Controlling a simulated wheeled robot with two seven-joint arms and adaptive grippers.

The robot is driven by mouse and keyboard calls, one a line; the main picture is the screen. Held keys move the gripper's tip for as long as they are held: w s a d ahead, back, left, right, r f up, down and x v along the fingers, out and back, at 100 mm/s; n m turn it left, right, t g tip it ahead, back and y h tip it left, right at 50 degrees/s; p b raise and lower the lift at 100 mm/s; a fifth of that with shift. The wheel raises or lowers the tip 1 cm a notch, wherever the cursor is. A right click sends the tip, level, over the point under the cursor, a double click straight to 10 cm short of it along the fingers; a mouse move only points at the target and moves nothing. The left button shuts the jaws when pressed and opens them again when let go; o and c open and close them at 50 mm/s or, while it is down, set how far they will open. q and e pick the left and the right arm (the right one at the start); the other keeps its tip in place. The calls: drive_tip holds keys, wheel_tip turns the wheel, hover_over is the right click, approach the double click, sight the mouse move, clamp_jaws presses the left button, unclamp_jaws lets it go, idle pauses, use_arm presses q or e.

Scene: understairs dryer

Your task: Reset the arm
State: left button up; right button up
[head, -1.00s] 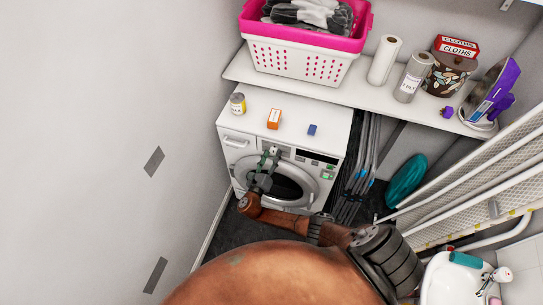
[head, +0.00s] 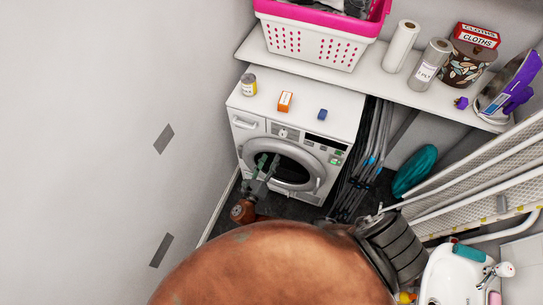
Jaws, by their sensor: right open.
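My right gripper (head: 267,166) shows in the head view in front of the dryer's round door (head: 292,165). Its fingers are apart and nothing is between them. The white dryer (head: 318,120) stands against the wall, with its control panel (head: 322,142) along the top of the front. I cannot tell whether the gripper touches the door. My right forearm is mostly hidden behind a large brown part of my own body. My left gripper does not show.
A shelf (head: 376,81) above holds a pink-rimmed basket (head: 312,45), paper rolls and an iron (head: 510,88).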

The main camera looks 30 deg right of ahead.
idle(0.4)
drive_tip(key=s+d+f+m+g+y, duration=0.2)
drive_tip(key=s+d+f+m+g, duration=0.15)
drive_tip(key=s+f, duration=0.55)
drive_tip(key=s+d+f+m+g+y, duration=0.25)
drive_tip(key=s+f+m, duration=0.2)
drive_tip(key=f, duration=0.85)
drive_tip(key=s+d+f+m+g+y, duration=0.3)
drive_tip(key=s+f, duration=0.5)
drive_tip(key=f, duration=0.2)
drive_tip(key=s+a+f+m+y, duration=0.1)
drive_tip(key=s+f+m+y, duration=0.2)
drive_tip(key=s+f+m, duration=0.3)
drive_tip(key=s+a+f+m+g+y, duration=0.1)
drive_tip(key=s+f+m+y, duration=0.3)
drive_tip(key=s+m, duration=1)
drive_tip(key=s+f, duration=0.3)
drive_tip(key=s, duration=0.7)
drive_tip(key=shift+a+g, duration=0.3)
drive_tip(key=shift+a, duration=0.1)
drive_tip(key=shift+c, duration=0.5)
